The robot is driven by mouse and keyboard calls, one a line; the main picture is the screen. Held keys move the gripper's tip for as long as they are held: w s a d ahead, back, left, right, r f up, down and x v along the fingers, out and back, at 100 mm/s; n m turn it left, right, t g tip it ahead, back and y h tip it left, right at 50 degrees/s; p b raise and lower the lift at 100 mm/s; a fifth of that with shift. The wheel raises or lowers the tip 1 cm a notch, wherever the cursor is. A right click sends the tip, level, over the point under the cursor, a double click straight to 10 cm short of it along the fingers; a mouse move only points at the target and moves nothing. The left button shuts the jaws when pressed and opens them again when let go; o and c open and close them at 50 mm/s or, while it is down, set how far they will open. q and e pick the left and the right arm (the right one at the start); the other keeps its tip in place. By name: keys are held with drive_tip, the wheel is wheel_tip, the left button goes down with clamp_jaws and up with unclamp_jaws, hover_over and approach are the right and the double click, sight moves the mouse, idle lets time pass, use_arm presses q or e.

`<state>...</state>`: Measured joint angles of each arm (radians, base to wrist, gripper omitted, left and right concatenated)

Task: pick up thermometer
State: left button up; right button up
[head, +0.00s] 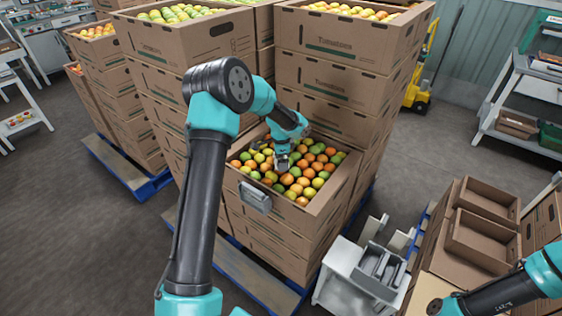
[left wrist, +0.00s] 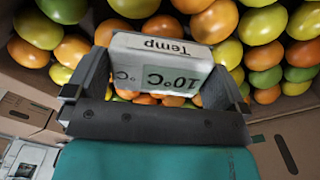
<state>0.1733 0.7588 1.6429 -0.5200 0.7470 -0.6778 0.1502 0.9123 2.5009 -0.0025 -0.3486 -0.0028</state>
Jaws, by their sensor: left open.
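The thermometer (left wrist: 170,72) is a white block printed "Temp" and "10°C", upside down in the left wrist view. It is between the two dark fingers of my left gripper (left wrist: 160,66), among the tomatoes. The fingers are open on either side of it; I cannot tell whether either one touches it. In the head view my left gripper (head: 282,163) points down into the front open carton (head: 322,212) of tomatoes, and it largely hides the thermometer there. My right arm shows at the lower right, but its gripper is out of the frame.
A grey holder (head: 255,196) hangs on the carton's near wall. Taller carton stacks (head: 345,87) stand close behind. Empty cardboard trays (head: 482,238) and a white unit with grey bins (head: 378,270) are at right. Blue pallets (head: 140,180) lie below.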

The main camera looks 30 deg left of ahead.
use_arm(q)
drive_tip(key=shift+f, duration=0.3)
drive_tip(key=shift+c, duration=0.3)
drive_tip(key=c, duration=0.6)
drive_tip(key=shift+c, duration=0.2)
drive_tip(key=shift+r, duration=1.8)
drive_tip(key=s+d, duration=0.2)
drive_tip(key=s, duration=0.2)
drive_tip(key=s+d+r, duration=0.1)
drive_tip(key=s+d, duration=0.2)
drive_tip(key=s, duration=0.2)
drive_tip(key=s+d, duration=0.3)
drive_tip(key=s, duration=0.1)
drive_tip(key=shift+s+d+r, duration=0.2)
drive_tip(key=shift+s, duration=0.1)
